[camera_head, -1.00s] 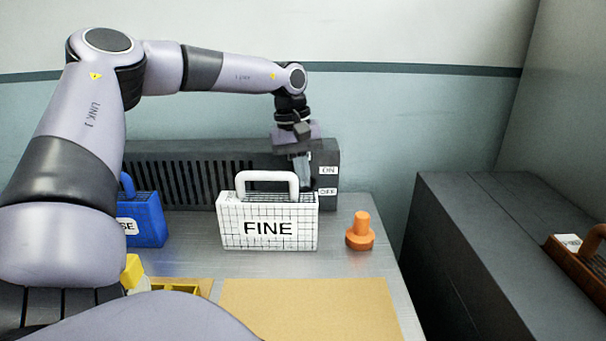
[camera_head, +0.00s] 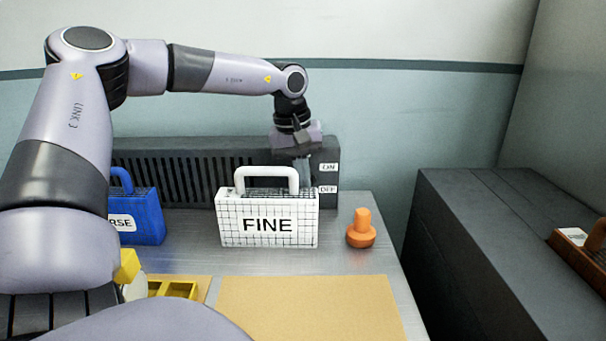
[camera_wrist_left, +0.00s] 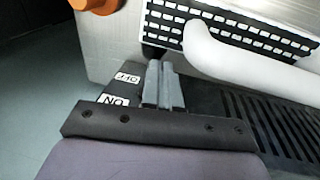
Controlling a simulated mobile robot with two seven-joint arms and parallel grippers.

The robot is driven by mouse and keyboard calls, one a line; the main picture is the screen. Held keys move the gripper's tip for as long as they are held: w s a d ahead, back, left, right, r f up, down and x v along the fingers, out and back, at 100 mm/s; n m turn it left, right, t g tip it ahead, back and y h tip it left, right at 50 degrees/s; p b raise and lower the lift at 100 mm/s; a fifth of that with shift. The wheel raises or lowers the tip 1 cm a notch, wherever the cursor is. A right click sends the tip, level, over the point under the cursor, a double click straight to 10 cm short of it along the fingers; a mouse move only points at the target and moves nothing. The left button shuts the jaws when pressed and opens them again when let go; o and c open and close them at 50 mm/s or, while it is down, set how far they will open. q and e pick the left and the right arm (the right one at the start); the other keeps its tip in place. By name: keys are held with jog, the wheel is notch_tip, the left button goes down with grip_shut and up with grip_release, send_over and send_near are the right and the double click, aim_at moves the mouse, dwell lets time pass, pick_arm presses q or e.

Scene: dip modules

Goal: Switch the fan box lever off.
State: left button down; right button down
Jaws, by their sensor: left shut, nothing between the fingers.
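The fan box (camera_head: 195,172) is a long dark slatted box at the back of the bench, with an ON label (camera_head: 328,167) above an OFF label (camera_head: 328,189) at its right end. My left gripper (camera_head: 305,180) points down at that end, left of the labels and behind the FINE case's handle. It is shut and empty. In the left wrist view the closed fingers (camera_wrist_left: 163,85) lie beside the OFF label (camera_wrist_left: 127,78) and the ON label (camera_wrist_left: 115,100). The lever itself is hidden or cannot be made out. My right gripper is not in view.
A white gridded FINE case (camera_head: 268,225) with an upright handle stands close in front of the fan box. A blue case (camera_head: 140,215) is left, an orange knobbed piece (camera_head: 361,230) right. A tan mat (camera_head: 310,305) and yellow tray (camera_head: 175,289) lie in front.

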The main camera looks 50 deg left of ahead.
aim_at(303, 190)
pick_arm(q)
jog(key=shift+s+d+f+b, duration=0.25)
jog(key=shift+f+b, duration=0.2)
jog(key=shift+f, duration=0.3)
jog(key=shift+s+d+f+b, duration=0.1)
jog(key=shift+d+f+b, duration=0.1)
jog(key=shift+f+b, duration=0.4)
jog(key=shift+f, duration=0.2)
notch_tip(303, 190, up, 9)
jog(key=s+p, duration=0.1)
jog(key=p, duration=0.1)
jog(key=shift+a+f, duration=0.15)
jog(key=shift+a, duration=0.1)
dwell(0.3)
